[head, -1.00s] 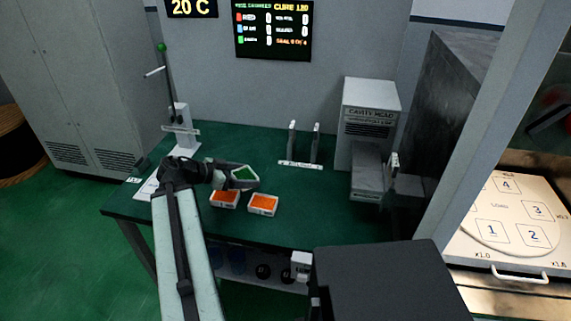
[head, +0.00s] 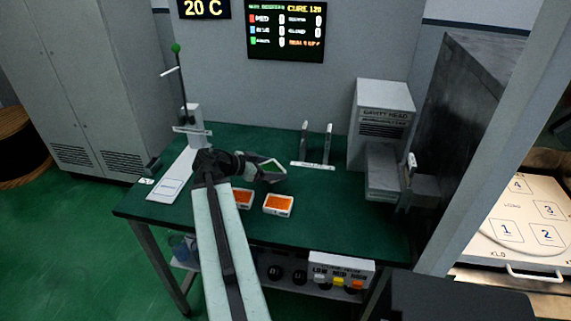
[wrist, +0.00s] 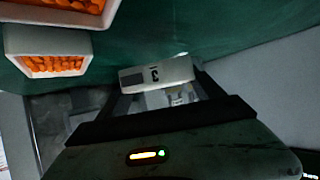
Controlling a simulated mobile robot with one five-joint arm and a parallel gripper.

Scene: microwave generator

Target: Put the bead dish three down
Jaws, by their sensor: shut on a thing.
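My gripper (head: 250,168) is shut on a white dish (head: 270,174), held above the green bench on the far side of the orange-bead dishes. In the wrist view this dish (wrist: 155,73) sits between the fingers and its near wall bears a dark "3". Green shows inside it in the head view, and it looks tilted there. I cannot tell how far it is above the bench. Two white dishes with orange beads stand on the bench, a left one (head: 243,197) partly behind my arm and a right one (head: 278,205).
A white stand with two upright posts (head: 314,164) is behind the dishes. The grey cavity head machine (head: 383,125) stands at right, a lever stand (head: 191,125) at left. A turntable with numbered spots (head: 520,215) is far right. Bench (head: 335,210) is clear right of the dishes.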

